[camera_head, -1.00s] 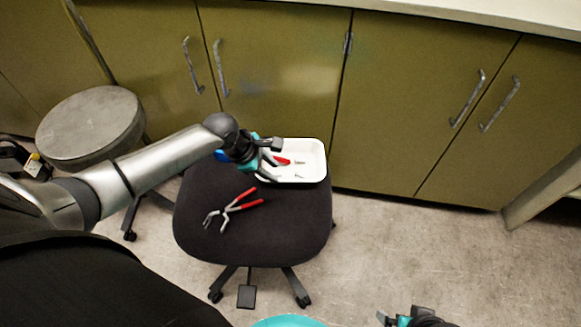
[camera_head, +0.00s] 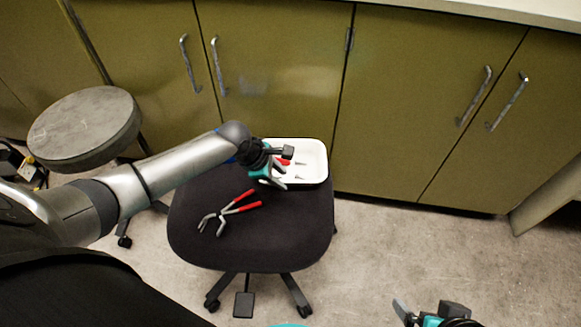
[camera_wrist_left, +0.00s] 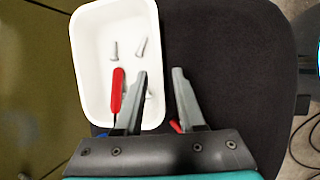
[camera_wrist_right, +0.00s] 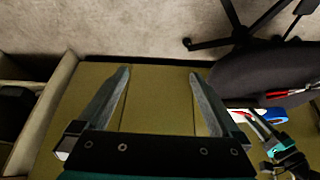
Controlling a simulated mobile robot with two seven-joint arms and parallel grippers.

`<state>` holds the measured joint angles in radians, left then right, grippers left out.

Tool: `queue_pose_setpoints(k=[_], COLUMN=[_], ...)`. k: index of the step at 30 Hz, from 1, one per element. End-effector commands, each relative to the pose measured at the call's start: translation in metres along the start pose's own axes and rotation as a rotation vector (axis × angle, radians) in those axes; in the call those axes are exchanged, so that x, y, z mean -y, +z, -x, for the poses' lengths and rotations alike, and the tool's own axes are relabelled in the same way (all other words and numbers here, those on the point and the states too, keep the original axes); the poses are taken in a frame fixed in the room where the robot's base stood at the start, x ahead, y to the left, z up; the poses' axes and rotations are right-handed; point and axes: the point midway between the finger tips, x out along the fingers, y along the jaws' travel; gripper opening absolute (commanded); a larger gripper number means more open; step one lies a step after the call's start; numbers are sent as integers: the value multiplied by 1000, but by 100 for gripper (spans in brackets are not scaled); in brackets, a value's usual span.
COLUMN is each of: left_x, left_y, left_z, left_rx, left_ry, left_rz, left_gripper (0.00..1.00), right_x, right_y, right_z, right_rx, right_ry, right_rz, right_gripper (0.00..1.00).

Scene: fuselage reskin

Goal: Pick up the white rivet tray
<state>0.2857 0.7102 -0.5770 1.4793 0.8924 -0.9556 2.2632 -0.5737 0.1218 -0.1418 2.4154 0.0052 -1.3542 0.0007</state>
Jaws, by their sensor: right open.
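The white rivet tray (camera_head: 318,150) lies at the back of the black chair seat, against the cabinets. It holds several small grey rivets (camera_wrist_left: 114,50) and a red piece (camera_wrist_left: 117,92). My left gripper (camera_head: 281,175) is above the tray's near left part. In the left wrist view my left gripper (camera_wrist_left: 160,75) is open, its fingers apart on either side of the tray's side wall in the picture. I cannot tell how far below the fingertips the rim is. My right gripper (camera_head: 425,312) is open and empty at the lower right, away from the chair; its jaws show in the right wrist view (camera_wrist_right: 160,75).
Red-handled pliers (camera_head: 229,211) lie on the chair seat (camera_head: 270,240), nearer than the tray. A round grey stool (camera_head: 82,125) stands at the left. Olive cabinets (camera_head: 425,100) with handles close off the back. The floor right of the chair is clear.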

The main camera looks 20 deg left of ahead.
Motion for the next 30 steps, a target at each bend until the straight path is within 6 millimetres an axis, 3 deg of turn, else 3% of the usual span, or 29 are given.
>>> queue_pose_setpoints(k=[3,15,30], left_x=[-1,-3,-4], left_y=[-2,-4,-4], left_z=[-12,-23,-42], left_rx=[1,-1,-1], left_ry=[0,0,0], left_rz=[0,0,0], left_gripper=[39,39,39], right_x=[9,34,63], right_y=[-10,-36,-57], right_z=[-5,-19,-21], right_rx=[-94,-320,-594], right_ry=[-23,-87,-169], right_rz=[8,13,-9], right_gripper=[100,100,100])
